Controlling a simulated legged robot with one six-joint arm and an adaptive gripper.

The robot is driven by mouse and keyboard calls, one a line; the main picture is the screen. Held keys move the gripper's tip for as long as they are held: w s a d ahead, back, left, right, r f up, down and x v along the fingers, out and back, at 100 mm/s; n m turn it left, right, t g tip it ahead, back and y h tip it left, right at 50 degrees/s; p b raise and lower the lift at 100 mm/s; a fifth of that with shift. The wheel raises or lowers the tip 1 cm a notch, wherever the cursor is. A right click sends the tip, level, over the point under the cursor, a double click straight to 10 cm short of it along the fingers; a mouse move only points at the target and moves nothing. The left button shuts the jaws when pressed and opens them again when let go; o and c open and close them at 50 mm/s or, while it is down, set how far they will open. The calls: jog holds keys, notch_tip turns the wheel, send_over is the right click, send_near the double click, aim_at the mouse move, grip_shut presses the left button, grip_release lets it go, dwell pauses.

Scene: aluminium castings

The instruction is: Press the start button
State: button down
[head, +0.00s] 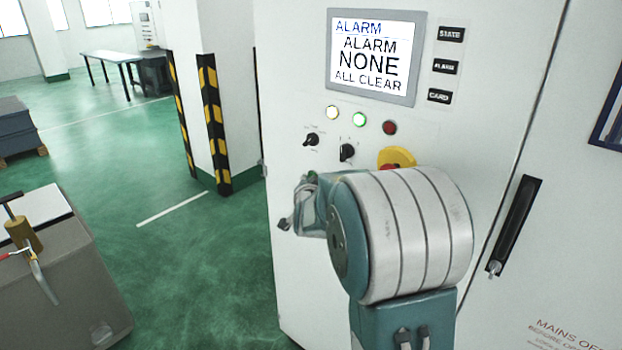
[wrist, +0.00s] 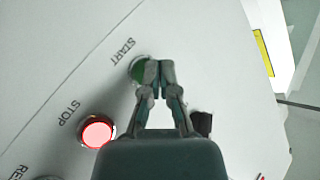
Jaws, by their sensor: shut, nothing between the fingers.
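The green start button (wrist: 138,70) shows in the wrist view beside the START label (wrist: 123,50) on the white cabinet face. My gripper (wrist: 158,66) is shut and empty, and its fingertips overlap the right part of the button. I cannot tell whether they touch it. In the head view my gripper (head: 302,192) is at the cabinet front, left of my large wrist link, which hides much of the lower panel. The cabinet screen (head: 372,55) reads ALARM NONE, ALL CLEAR.
A lit red stop button (wrist: 97,131) sits lower left of the start button. A dark knob (wrist: 202,123) is right of the fingers. A yellow-backed emergency stop (head: 397,157) is just above my wrist link. A grey bench (head: 75,275) stands left; green floor lies open between.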

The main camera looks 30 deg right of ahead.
jog(key=shift+w+d, duration=0.15)
jog(key=shift+d, duration=0.25)
dwell(0.4)
dwell(0.4)
jog(key=shift+s+a, duration=0.3)
jog(key=shift+a, duration=0.45)
jog(key=shift+s+a, duration=0.3)
jog(key=shift+a, duration=0.5)
jog(key=shift+s+a, duration=0.25)
jog(key=shift+a, duration=0.55)
jog(key=shift+s+a, duration=0.3)
jog(key=shift+a, duration=0.5)
